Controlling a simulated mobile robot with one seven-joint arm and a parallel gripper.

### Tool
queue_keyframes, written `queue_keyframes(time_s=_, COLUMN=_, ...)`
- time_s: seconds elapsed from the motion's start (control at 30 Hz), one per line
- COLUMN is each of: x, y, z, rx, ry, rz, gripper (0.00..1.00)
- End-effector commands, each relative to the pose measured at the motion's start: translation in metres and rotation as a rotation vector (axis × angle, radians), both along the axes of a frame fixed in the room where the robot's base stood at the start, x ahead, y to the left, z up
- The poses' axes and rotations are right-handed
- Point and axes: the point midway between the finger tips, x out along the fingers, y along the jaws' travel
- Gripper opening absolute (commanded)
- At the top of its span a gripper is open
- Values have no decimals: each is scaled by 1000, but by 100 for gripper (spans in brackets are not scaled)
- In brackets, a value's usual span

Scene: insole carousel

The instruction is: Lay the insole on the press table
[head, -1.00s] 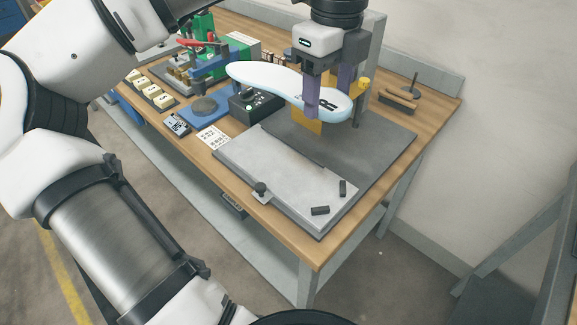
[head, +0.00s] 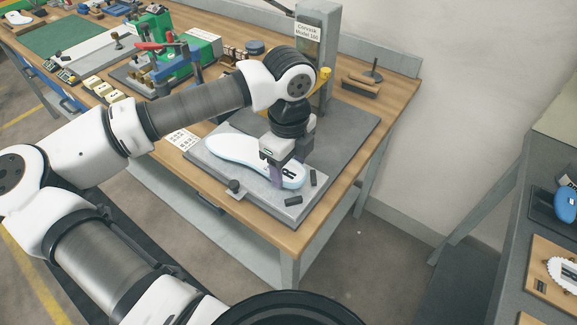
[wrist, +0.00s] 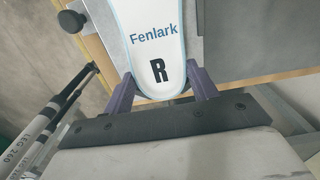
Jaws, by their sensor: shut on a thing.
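The insole (head: 240,157) is white with a pale blue edge and lies over the grey press table (head: 208,165) in the head view. In the wrist view the insole (wrist: 157,45) shows the word "Fenlark" and a large "R". My gripper (head: 277,174) is shut on the heel end of the insole, with a purple finger at each side (wrist: 160,88). The insole looks flat and very close to the plate. I cannot tell whether its whole underside touches.
Two small black blocks (head: 293,201) sit on the plate near the heel, and a black knob (head: 234,186) stands at its front edge. The press column (head: 318,60) rises behind. A brush (head: 361,84) lies at the back right.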

Motion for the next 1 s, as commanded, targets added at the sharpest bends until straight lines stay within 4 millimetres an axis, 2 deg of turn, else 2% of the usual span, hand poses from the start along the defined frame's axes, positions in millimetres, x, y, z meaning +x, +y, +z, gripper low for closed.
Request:
queue_keyframes(time_s=0.13, x=0, y=0, z=-15, rx=-1, ry=-1, rz=-2, gripper=36)
queue_keyframes(time_s=0.53, x=0, y=0, z=-20, rx=0, ry=-1, rz=-1, gripper=36)
queue_keyframes(time_s=0.57, x=0, y=0, z=-20, rx=0, ry=-1, rz=-1, gripper=59)
queue_keyframes(time_s=0.7, x=0, y=0, z=-18, rx=0, ry=-1, rz=0, gripper=78)
queue_keyframes(time_s=0.73, x=0, y=0, z=-18, rx=0, ry=-1, rz=0, gripper=80)
queue_keyframes(time_s=1.0, x=0, y=0, z=-18, rx=0, ry=-1, rz=0, gripper=80)
